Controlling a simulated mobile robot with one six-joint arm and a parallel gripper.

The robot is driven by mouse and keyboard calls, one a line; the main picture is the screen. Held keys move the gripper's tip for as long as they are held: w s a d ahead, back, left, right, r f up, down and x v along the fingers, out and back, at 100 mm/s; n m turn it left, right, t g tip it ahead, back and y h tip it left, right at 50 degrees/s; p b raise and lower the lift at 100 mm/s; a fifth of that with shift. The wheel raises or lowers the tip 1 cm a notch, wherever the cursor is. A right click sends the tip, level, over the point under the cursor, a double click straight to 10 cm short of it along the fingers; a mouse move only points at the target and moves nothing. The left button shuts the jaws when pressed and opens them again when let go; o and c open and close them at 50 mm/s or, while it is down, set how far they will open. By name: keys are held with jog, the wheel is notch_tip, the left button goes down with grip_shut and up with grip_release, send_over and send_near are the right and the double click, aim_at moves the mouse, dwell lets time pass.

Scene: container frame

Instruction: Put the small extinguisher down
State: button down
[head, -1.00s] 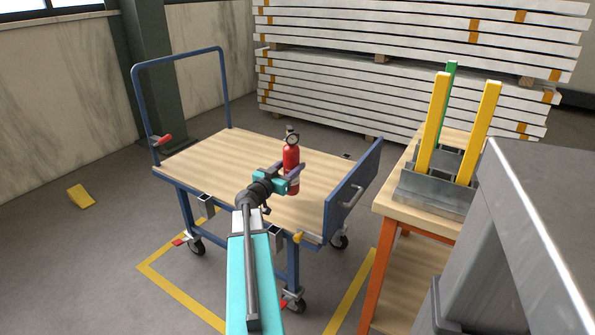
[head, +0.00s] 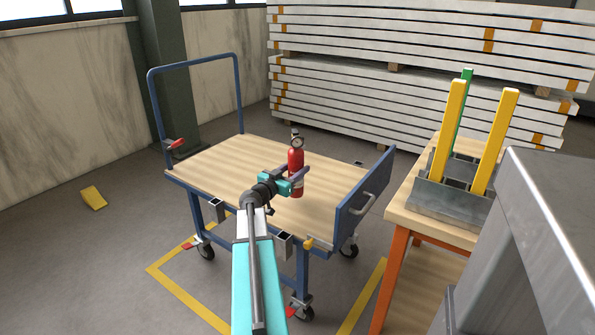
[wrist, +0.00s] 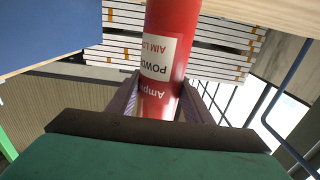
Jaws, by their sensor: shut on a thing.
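The small extinguisher (head: 296,160) is red with a white label and a gauge at its top. It stands upright in my gripper, over the wooden deck of the blue trolley (head: 230,160). My gripper (head: 298,178) is shut on the extinguisher's body, with one finger on each side. In the wrist view the red body (wrist: 165,60) fills the space between the fingers (wrist: 155,100). I cannot tell whether its base touches the deck.
The trolley has a tall blue handle (head: 195,62) at the left and a blue end panel (head: 364,194) at the right. A wooden table (head: 410,213) with yellow posts stands right of it. White stacked panels (head: 420,75) are behind. The deck's left half is clear.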

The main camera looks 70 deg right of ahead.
jog(key=shift+w+d+f+b, duration=0.15)
jog(key=shift+f+b, duration=0.7)
jog(key=shift+f, duration=0.85)
jog(key=c, duration=0.9)
grip_release()
jog(key=shift+f, duration=0.15)
jog(key=shift+w+a, duration=0.1)
jog(key=shift+a, duration=0.25)
jog(key=p+v, duration=0.2)
jog(key=v, duration=0.9)
jog(key=shift+a, duration=0.25)
jog(key=shift+w, duration=0.15)
